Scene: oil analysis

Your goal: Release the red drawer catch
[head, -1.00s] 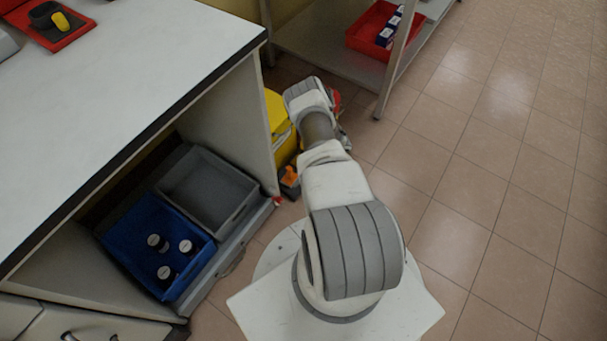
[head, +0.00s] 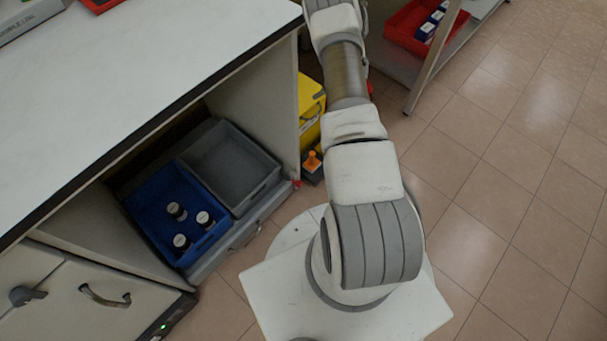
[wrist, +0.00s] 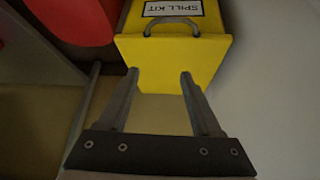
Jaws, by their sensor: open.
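The small red catch (head: 296,184) shows in the head view at the right front corner of the low drawer (head: 237,233). The drawer sits under the bench and carries a blue crate (head: 165,247) with several dark, white-capped bottles and an empty grey crate (head: 253,194). My gripper (wrist: 159,76) is open and empty in the wrist view, its fingers pointing at a yellow spill kit box (wrist: 180,62). The catch is not in the wrist view. In the head view my arm reaches up past the top edge, so my gripper is out of that picture, well away from the catch.
The bench top (head: 130,90) overhangs the drawer. The yellow box (head: 311,108) and an orange-topped item (head: 313,163) stand just beyond the bench's side panel. A shelf with a red tray (head: 415,32) is at the back. The tiled floor (head: 500,220) at right is clear.

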